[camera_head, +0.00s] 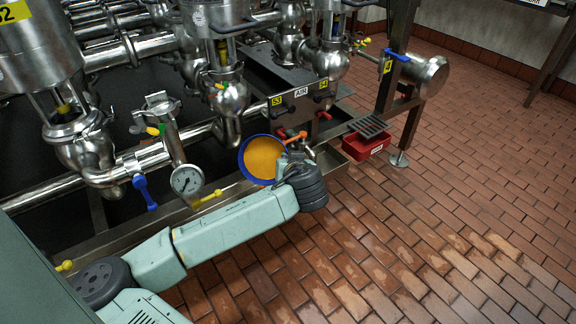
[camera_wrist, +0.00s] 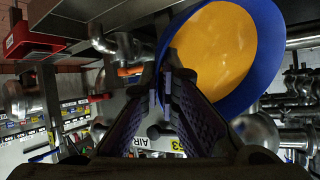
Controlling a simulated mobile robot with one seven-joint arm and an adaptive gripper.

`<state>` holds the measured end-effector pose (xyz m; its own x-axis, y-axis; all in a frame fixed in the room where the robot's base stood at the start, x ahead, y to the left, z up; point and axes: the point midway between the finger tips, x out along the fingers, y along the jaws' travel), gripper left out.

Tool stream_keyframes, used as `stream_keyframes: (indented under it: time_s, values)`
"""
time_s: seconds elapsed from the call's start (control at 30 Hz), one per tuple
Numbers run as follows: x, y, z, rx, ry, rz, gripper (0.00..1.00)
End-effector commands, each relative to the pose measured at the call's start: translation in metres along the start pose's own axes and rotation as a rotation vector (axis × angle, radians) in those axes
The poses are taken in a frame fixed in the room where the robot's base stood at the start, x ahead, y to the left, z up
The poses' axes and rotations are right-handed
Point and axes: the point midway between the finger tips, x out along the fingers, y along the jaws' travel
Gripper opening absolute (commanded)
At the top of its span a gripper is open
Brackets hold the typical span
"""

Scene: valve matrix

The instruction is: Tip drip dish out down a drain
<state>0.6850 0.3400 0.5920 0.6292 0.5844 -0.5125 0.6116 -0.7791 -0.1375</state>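The drip dish (camera_head: 262,157) is a round bowl with a blue rim and a flat orange-yellow inside, beside the machine's front edge in the head view. It fills the upper right of the wrist view (camera_wrist: 213,48). I cannot tell whether the orange is liquid or the dish floor. My gripper (camera_wrist: 163,78) is closed in on the dish's near rim, with its tips nearly together there; the exact contact is hidden. In the head view my wrist partly covers the gripper. A dark slotted grate (camera_head: 368,126) lies right of the dish, by the frame leg.
A red labelled box (camera_head: 366,147) stands by the grate. A grey metal trough (camera_head: 328,166) lies between dish and box. The brick floor (camera_head: 450,220) is open at right.

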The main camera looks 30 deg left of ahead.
Motion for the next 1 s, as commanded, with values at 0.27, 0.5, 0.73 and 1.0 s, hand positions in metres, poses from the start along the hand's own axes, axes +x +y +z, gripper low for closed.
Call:
stream_keyframes:
  time_s: [0.27, 0.5, 0.73, 1.0]
  values:
    - [-0.0001, -0.0003, 0.0023, -0.005, 0.026, -0.001, 0.00]
    - [-0.0012, -0.0005, 0.0031, -0.010, 0.046, -0.001, 0.00]
    - [-0.0025, -0.0002, 0.0043, -0.015, 0.066, 0.000, 0.00]
    - [-0.0033, -0.0007, 0.0047, -0.022, 0.089, 0.000, 0.00]
